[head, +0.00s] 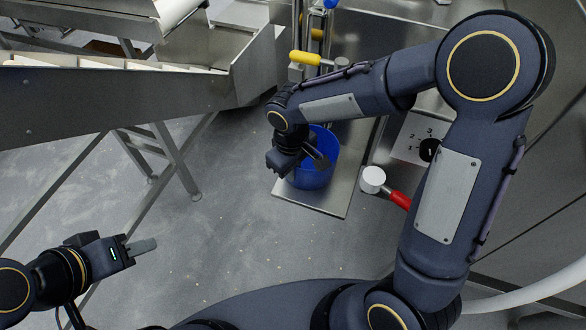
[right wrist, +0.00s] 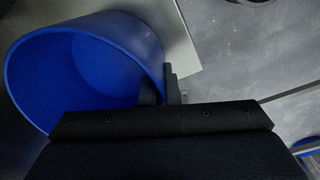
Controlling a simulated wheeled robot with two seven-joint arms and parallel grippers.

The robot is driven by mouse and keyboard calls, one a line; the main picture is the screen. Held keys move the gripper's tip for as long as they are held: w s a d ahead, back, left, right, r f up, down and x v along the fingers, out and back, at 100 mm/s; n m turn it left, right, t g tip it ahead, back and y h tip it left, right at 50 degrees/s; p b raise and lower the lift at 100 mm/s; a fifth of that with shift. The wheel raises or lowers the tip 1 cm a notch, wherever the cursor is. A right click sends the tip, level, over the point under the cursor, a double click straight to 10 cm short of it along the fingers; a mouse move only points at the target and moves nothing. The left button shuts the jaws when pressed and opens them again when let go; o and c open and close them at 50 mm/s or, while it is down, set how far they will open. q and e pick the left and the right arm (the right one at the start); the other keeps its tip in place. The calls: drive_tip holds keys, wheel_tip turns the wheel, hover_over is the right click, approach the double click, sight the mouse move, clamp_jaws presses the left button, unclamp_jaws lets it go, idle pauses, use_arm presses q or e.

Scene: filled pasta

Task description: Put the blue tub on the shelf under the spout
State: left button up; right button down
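The blue tub (head: 318,178) stands upright on, or just over, the steel shelf (head: 325,203), near its left edge. My right gripper (head: 305,158) is at the tub's rim and hides part of it. In the right wrist view the tub (right wrist: 85,70) shows its open mouth, and no contents are visible in the part I see. There my right gripper's fingers (right wrist: 162,90) straddle the tub's wall, one inside and one outside, and look shut on it. My left gripper (head: 142,247) is away at the lower left, holding nothing visible. I cannot clearly make out the spout; my right arm covers that area.
A yellow handle (head: 305,58) is on the pipework above the shelf. A red-handled valve (head: 398,199) and a dial plate (head: 414,140) are to the right. A steel conveyor (head: 110,100) stands at the left.

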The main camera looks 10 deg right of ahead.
drive_tip(key=c, duration=1.7)
unclamp_jaws()
drive_tip(key=shift+r+p, duration=0.3)
drive_tip(key=shift+r, duration=0.1)
drive_tip(key=r+p, duration=0.1)
drive_tip(key=r, duration=0.4)
drive_tip(key=r+p, duration=0.1)
drive_tip(key=r, duration=0.5)
drive_tip(key=shift+s+a+r, duration=0.15)
drive_tip(key=shift+a+r, duration=0.05)
